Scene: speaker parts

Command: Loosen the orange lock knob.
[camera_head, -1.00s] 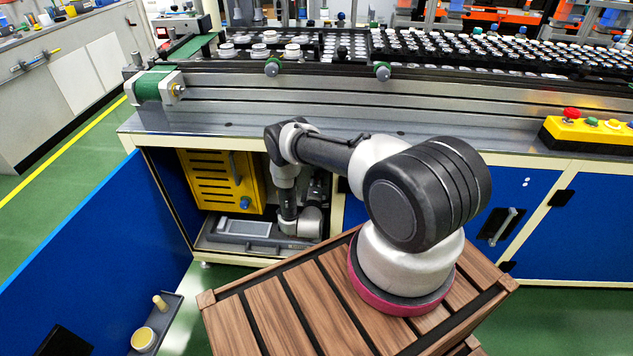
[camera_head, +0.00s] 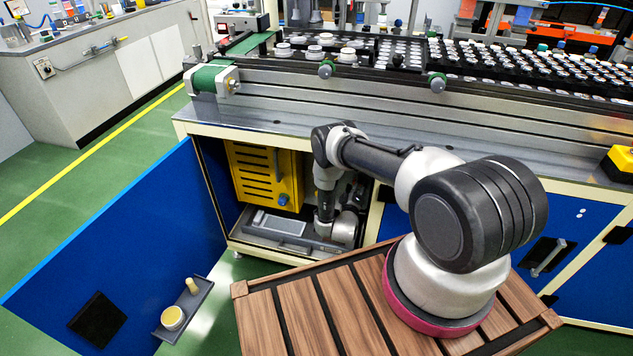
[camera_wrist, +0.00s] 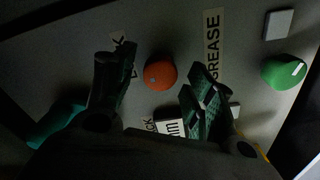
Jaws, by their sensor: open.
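In the wrist view the orange lock knob (camera_wrist: 160,72) sits on a dark grey panel (camera_wrist: 60,65), between the words of a partly covered label and "GREASE". My gripper (camera_wrist: 154,82) is open, with one finger to the left and one to the right of the knob. The fingers look apart from it; I cannot tell how far beyond the tips it lies. In the head view my arm reaches into the open cabinet (camera_head: 234,250) under the bench, beside a yellow slotted box (camera_head: 265,177). My fingers and the orange knob are hidden there.
A green knob (camera_wrist: 284,72) is on the panel to the right, and a teal part (camera_wrist: 56,124) is at lower left. The blue cabinet door (camera_head: 130,230) stands open, with a small shelf (camera_head: 184,310) on it. The cabinet opening is narrow around my arm.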

